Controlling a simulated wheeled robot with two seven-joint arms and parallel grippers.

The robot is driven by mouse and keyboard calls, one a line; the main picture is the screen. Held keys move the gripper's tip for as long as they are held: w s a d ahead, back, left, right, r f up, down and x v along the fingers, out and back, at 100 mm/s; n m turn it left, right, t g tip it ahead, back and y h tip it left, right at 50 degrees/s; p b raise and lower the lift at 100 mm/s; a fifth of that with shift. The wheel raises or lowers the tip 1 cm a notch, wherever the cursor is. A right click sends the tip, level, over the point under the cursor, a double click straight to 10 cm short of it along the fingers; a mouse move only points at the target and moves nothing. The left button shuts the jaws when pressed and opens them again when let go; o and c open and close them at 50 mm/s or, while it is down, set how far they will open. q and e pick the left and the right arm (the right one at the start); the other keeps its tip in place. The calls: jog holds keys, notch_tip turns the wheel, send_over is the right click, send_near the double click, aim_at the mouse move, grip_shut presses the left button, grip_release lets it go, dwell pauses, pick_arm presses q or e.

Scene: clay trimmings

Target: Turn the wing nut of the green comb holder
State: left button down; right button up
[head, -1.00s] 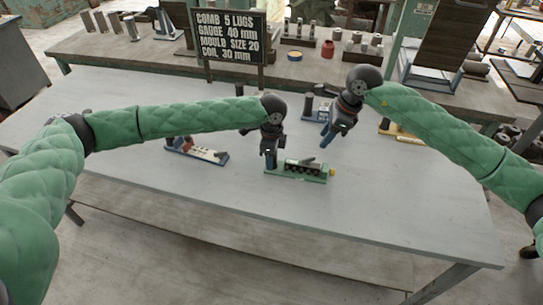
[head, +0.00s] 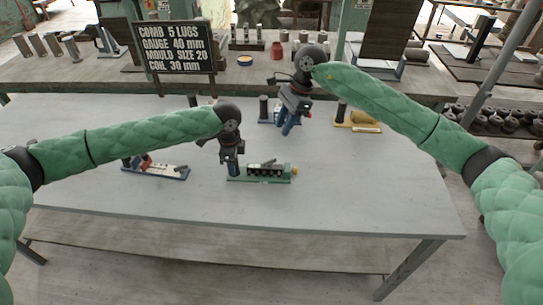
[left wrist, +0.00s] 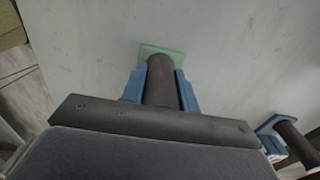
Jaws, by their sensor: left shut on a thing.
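The green comb holder (head: 262,180) lies on the grey table, with a row of dark lugs on top. A small yellow knob (head: 294,171) shows at its right end; I cannot tell whether this is the wing nut. My left gripper (head: 234,172) is at the holder's left end. In the left wrist view its blue fingers are shut on a dark round post (left wrist: 161,80), which stands on the holder's green base (left wrist: 151,50). My right gripper (head: 287,129) hangs above the table, beyond and to the right of the holder, clear of it; its finger gap is unclear.
A blue-and-white holder (head: 158,170) lies to the left. A yellow holder (head: 357,124) and another blue one (head: 265,120) stand farther back. A black sign (head: 174,47) stands at the table's back. The table's front and right are clear.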

aim_at(271, 160)
jog(key=s+a+f, duration=0.1)
jog(key=f, duration=0.2)
jog(key=a+f+n, duration=0.1)
jog(key=f, duration=0.3)
jog(key=s+a+f+n, duration=0.1)
jog(key=f, duration=0.3)
jog(key=shift+s+a, duration=0.35)
grip_shut()
